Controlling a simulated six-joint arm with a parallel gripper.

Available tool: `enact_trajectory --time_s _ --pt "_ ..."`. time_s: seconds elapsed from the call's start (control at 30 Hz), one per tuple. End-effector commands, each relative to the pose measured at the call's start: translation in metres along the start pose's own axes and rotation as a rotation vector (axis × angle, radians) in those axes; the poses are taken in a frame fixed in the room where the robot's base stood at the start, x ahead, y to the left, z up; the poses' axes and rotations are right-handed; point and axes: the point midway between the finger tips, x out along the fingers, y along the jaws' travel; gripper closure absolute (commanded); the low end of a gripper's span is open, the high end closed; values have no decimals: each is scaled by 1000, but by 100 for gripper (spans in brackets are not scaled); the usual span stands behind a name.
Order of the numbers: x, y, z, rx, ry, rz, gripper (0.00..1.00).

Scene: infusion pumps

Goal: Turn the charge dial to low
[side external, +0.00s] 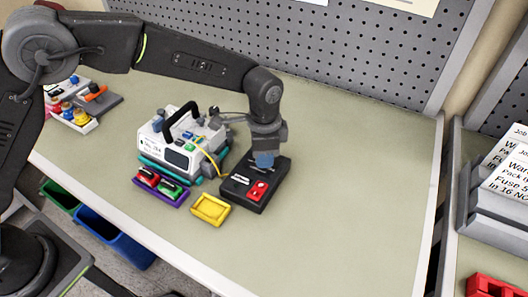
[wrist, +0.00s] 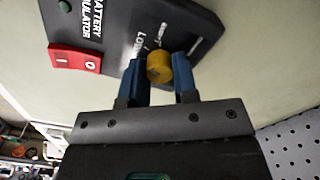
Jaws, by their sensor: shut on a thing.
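The charge dial is a yellow round knob (wrist: 159,67) on the black box labelled as a battery simulator (wrist: 100,22) in the wrist view. White lettering beside the dial includes "LOW", partly covered by a finger. My gripper (wrist: 160,78) has its two blue fingers shut on the dial, one on each side. In the side external view my gripper (side external: 264,160) points down onto the far end of the black box (side external: 240,188), and the dial is hidden there. A red rocker switch (wrist: 75,58) sits on the same box; it also shows in the side view (side external: 257,190).
A white pump with a black handle (side external: 180,140) stands left of the box, with a yellow cable between them. A yellow tray (side external: 211,209) and a purple tray (side external: 172,199) lie in front. The bench to the right is clear. A pegboard (side external: 340,50) stands behind.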

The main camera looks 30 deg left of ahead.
Motion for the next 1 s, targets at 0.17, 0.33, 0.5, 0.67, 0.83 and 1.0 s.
enact_trajectory --time_s 0.17,0.33,0.5,0.67,0.83,1.0 --pt "-1 0 -1 -1 3 -1 60" --pt "0 0 0 -1 2 -1 47" --pt "0 0 0 -1 1 0 47" --pt "-8 0 -1 -1 3 -1 47" --pt "-38 -1 -1 -1 6 -3 47" --pt "-78 0 -1 -1 6 -4 47"
